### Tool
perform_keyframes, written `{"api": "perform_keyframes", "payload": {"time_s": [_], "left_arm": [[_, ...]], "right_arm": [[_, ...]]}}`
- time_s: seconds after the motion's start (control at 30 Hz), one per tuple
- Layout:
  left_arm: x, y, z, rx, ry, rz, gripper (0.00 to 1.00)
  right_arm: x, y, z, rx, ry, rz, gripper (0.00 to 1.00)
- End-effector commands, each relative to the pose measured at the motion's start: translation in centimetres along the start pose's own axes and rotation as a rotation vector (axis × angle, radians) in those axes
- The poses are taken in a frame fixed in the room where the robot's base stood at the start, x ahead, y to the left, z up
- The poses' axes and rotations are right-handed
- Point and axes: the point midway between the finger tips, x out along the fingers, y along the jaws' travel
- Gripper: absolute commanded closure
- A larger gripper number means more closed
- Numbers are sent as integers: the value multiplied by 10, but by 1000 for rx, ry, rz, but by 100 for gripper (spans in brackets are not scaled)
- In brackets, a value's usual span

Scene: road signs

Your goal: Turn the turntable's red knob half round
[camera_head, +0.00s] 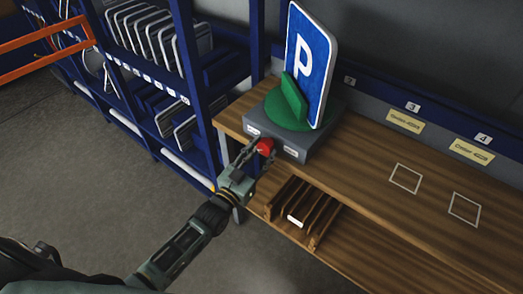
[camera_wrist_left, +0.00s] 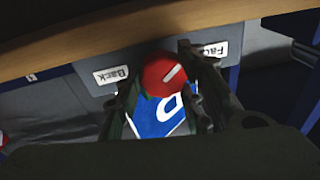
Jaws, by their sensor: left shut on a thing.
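The red knob (camera_head: 265,147) is on the front of the turntable's grey base (camera_head: 313,142). A green turntable disc (camera_head: 270,108) sits on top and bears an upright blue parking sign (camera_head: 312,65) with a white P. My left gripper (camera_head: 257,150) is shut on the knob. In the left wrist view the knob (camera_wrist_left: 165,74) lies between the two fingers (camera_wrist_left: 163,90), and its white line slants. Labels "Back" (camera_wrist_left: 111,75) and "Face" (camera_wrist_left: 215,49) flank it. My right gripper is not in view.
The wooden bench (camera_head: 367,180) runs right, with two square outlines marked on its top. A slotted wooden rack (camera_head: 306,215) is below the turntable. A blue shelf rack (camera_head: 185,60) with several signs stands at the left. The bench top right of the turntable is clear.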

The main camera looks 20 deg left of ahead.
Motion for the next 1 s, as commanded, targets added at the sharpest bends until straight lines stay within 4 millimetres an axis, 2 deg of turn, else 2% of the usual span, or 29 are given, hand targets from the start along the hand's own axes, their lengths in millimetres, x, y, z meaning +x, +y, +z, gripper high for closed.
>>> {"api": "perform_keyframes", "payload": {"time_s": [0.03, 0.6, 1.0], "left_arm": [[-3, 4, 6, -47, -22, 1, 90], [-3, 6, 2, -566, -69, -45, 90], [-3, 6, 1, -789, -87, -65, 90]], "right_arm": [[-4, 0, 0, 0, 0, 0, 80], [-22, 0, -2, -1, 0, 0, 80], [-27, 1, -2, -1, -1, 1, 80]]}}
